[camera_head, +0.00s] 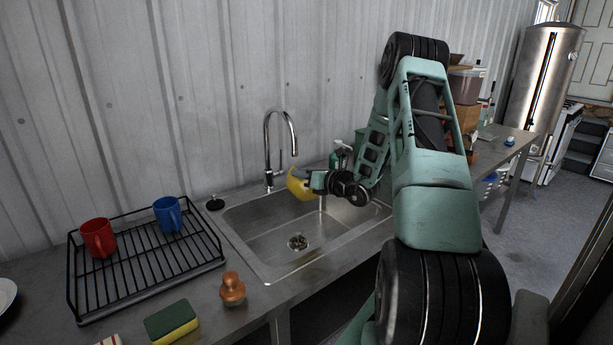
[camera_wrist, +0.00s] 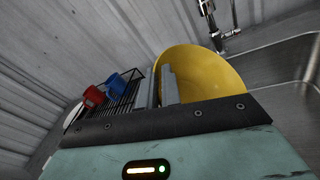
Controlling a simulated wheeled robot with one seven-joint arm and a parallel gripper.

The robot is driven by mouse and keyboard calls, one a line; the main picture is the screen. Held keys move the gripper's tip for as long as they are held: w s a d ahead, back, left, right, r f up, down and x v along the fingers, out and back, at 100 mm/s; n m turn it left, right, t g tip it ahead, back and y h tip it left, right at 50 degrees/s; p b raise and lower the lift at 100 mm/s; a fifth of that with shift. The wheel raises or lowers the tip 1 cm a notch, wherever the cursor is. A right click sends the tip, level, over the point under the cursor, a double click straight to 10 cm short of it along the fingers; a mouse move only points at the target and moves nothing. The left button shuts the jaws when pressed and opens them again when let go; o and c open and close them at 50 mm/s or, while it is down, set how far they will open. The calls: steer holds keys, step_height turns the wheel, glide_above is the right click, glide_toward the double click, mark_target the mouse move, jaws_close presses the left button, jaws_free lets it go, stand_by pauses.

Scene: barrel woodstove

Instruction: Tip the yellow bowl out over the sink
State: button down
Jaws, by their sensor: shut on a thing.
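The yellow bowl (camera_head: 298,188) is held tilted on its side above the back part of the steel sink (camera_head: 262,238), near the faucet (camera_head: 268,150). My gripper (camera_head: 312,181) is shut on the bowl's rim from the right. In the wrist view the bowl (camera_wrist: 212,75) fills the upper middle, with its wall at the gripper fingers (camera_wrist: 160,85). The sink (camera_wrist: 290,65) shows at the right there. Small brownish bits show at the drain (camera_head: 297,242); I cannot tell what they are. The bowl's inside is mostly hidden in the head view.
A black dish rack (camera_head: 150,268) with a red mug (camera_head: 98,238) and a blue mug (camera_head: 168,214) stands left of the sink. A wooden-knobbed brush (camera_head: 232,289) and a sponge (camera_head: 171,322) lie in front. A green bottle (camera_head: 338,156) stands behind my arm.

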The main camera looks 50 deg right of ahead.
steer(key=shift+w+a+r+n+g, duration=0.3)
steer(key=shift+a+r+n, duration=0.15)
steer(key=shift+n, duration=0.25)
steer(key=n, duration=0.1)
steer(key=a+n+g, duration=0.1)
steer(key=n, duration=0.1)
steer(key=shift+w+a, duration=0.25)
steer(key=shift+w, duration=0.05)
steer(key=a+n+g+b, duration=0.1)
steer(key=n+b, duration=0.1)
steer(key=b, duration=0.2)
steer(key=a+n+g+b, duration=0.1)
steer(key=a+n+b, duration=0.1)
steer(key=n+b, duration=0.1)
steer(key=shift+w+a+f+n+b, duration=0.1)
steer(key=shift+w+a+n+b, duration=0.1)
steer(key=shift+n+b, duration=0.15)
